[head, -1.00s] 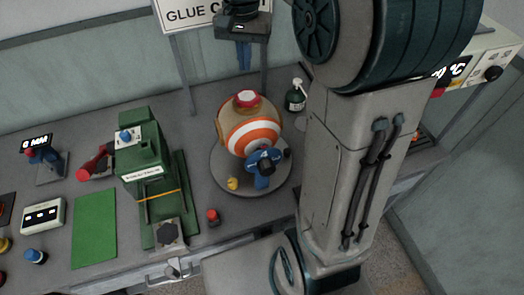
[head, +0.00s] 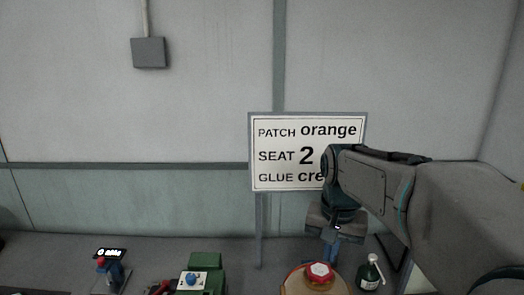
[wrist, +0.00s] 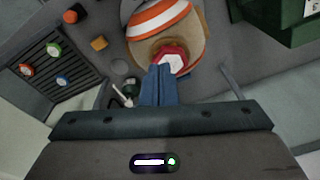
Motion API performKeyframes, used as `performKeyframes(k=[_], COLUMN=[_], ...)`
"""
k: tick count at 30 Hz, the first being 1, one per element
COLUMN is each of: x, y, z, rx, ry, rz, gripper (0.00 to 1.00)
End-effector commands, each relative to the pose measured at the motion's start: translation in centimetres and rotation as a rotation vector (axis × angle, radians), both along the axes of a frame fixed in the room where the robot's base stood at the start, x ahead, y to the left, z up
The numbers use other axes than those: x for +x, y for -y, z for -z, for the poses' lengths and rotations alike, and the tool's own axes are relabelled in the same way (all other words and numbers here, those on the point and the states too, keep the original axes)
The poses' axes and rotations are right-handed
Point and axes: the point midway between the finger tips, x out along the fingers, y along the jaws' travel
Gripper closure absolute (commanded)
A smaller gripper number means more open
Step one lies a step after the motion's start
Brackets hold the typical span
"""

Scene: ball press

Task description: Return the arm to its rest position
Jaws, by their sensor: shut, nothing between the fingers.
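My gripper (head: 329,262) hangs at the end of my arm, which reaches in from the right in the head view. Its blue fingers also show in the wrist view (wrist: 158,72), pressed together with nothing between them. The fingers point towards the red-and-white cap (wrist: 170,60) on top of a tan ball with an orange-and-white patch (wrist: 163,22). In the head view only the ball's top (head: 300,285) and its cap show at the bottom edge, below the gripper. I cannot tell the exact gap between fingertips and cap.
A sign (head: 285,143) reading PATCH orange, SEAT 2, GLUE cre... stands behind, partly covered by my arm. A green pump bottle (head: 370,274) stands right of the ball. A green press (head: 205,270) and a small display device (head: 111,270) stand left.

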Motion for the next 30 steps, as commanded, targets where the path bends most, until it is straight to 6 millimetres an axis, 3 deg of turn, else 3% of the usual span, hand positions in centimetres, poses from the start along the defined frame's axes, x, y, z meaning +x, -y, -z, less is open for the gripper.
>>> performKeyframes(k=[1,6,12,18,30], x=[-1.7,-6.6,-11.0,-12.8,-12.9], y=[0.0,0.0,0.1,0.1,0.1], z=[0.4,2.1,4.7,6.1,6.2], rx=[-0.006,-0.030,-0.057,-0.072,-0.073], ry=[0.028,0.112,0.191,0.229,0.229], rz=[-0.036,-0.172,-0.299,-0.358,-0.364], gripper=[1.00,1.00,1.00,1.00,1.00])
